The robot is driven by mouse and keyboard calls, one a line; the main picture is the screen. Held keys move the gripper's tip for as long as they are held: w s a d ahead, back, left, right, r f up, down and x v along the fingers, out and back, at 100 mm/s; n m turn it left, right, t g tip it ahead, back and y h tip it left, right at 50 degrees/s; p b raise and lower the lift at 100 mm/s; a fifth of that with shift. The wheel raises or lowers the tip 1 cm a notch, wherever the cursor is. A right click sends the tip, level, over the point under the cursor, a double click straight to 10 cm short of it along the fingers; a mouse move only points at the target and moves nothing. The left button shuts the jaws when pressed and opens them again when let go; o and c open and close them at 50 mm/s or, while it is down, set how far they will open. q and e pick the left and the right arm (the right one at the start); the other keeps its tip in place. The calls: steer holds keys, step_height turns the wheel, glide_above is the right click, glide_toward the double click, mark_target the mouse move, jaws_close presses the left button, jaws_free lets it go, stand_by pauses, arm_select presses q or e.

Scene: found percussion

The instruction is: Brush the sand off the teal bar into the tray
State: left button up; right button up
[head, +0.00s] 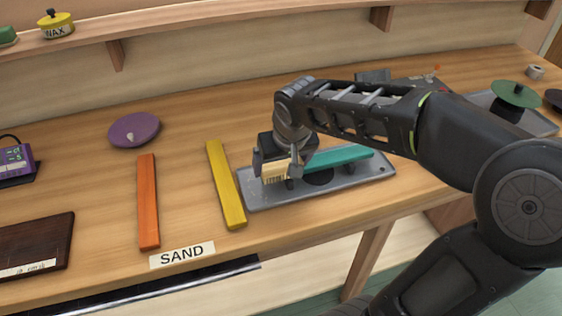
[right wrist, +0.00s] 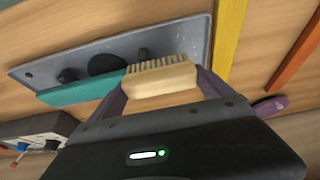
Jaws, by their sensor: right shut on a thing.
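The teal bar (head: 340,157) lies along the grey tray (head: 262,201), raised on small dark supports above a dark round patch. It also shows in the right wrist view (right wrist: 82,91). My right gripper (head: 277,170) is shut on a pale wooden brush (right wrist: 160,81) with light bristles. The brush is at the bar's left end, with its bristles facing the tray's near side in the head view. I cannot tell whether the bristles touch the bar. No sand can be made out on the bar. My left gripper is not in view.
A yellow bar (head: 226,185) lies close left of the tray, and an orange bar (head: 148,202) lies further left. A purple disc (head: 134,130) sits behind them. A SAND label (head: 182,255) is at the front edge. A green disc (head: 515,94) stands at the right.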

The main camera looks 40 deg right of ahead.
steer(key=shift+r+p, duration=1.75)
steer(key=shift+r, duration=0.8)
